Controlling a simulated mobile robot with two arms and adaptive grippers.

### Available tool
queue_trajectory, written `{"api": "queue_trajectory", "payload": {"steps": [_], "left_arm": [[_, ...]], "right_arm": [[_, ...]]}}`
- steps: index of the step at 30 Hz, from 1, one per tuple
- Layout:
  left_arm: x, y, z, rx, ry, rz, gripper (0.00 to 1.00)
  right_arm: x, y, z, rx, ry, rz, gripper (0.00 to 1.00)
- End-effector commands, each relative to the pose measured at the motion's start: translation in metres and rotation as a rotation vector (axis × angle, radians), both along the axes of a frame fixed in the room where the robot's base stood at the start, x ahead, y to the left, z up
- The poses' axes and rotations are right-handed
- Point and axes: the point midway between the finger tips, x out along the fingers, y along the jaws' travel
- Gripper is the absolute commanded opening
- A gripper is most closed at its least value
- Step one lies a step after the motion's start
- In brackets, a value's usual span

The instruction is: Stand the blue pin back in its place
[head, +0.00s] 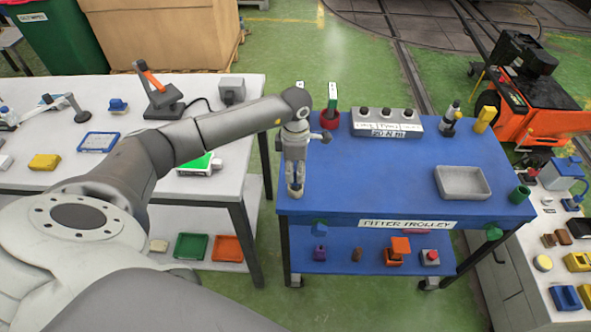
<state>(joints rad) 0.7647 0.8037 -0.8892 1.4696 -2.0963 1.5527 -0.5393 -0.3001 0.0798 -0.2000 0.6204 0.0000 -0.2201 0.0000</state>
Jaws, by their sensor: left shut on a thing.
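My left gripper (295,192) points down over the left end of the blue trolley top (400,185). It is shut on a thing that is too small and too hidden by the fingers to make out. I cannot pick out the blue pin for certain; blue on the blue top is hard to tell. A grey block (387,124) with several dark round tops and a label stands at the back of the trolley, apart from the gripper. My right gripper is not in view.
A red holder (330,119), a grey tray (463,183), a green cup (519,194), a dark bottle (450,115) and a yellow block (485,119) stand on the trolley. Its middle is clear. A white bench (230,185) is at left, an orange vehicle (525,115) at right.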

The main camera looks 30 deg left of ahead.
Motion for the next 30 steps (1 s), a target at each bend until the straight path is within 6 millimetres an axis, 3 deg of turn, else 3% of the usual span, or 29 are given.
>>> {"api": "queue_trajectory", "payload": {"steps": [14, 30], "left_arm": [[0.000, 0.000, 0.004, 0.000, -0.001, 0.000, 0.00], [0.001, 0.000, 0.027, 0.000, -0.002, 0.001, 0.00]], "right_arm": [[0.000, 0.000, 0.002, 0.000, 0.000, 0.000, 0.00], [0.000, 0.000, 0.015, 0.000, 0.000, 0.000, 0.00]]}}
